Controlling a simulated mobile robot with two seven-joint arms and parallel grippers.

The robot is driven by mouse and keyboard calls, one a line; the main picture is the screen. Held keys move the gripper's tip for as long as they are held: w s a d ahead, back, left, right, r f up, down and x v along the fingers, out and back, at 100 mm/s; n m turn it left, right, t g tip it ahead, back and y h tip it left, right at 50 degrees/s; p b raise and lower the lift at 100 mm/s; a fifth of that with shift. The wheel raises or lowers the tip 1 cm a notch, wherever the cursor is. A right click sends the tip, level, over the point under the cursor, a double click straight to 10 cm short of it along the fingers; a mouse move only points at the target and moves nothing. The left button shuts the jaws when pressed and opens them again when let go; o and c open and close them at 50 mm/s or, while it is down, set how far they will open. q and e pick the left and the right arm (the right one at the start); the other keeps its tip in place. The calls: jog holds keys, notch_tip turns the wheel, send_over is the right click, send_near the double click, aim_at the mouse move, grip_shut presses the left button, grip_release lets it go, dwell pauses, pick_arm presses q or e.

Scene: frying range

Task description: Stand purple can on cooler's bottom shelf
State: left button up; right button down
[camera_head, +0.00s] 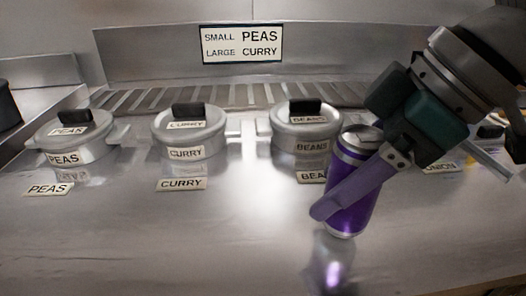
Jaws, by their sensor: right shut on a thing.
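The purple can (350,205) is in the head view, right of centre, over the steel counter. It has silver ends and stands nearly upright, leaning slightly. My right gripper (343,190) comes in from the upper right and is shut on the can; one finger crosses its front. A reflection shows just below the can, and I cannot tell whether its base touches the counter. The cooler and its bottom shelf are not in view. My left gripper is not in view.
Lidded steel pots labelled PEAS (80,153), CURRY (207,146) and BEANS (315,146) are set in the counter (150,240). Another pot is mostly hidden behind my right arm. A sign (242,43) reads SMALL PEAS, LARGE CURRY. The front of the counter is clear.

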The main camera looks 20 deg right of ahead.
jog(key=shift+f, duration=0.75)
jog(key=shift+r, duration=0.2)
jog(key=shift+c, duration=0.4)
grip_release()
jog(key=shift+f, duration=0.2)
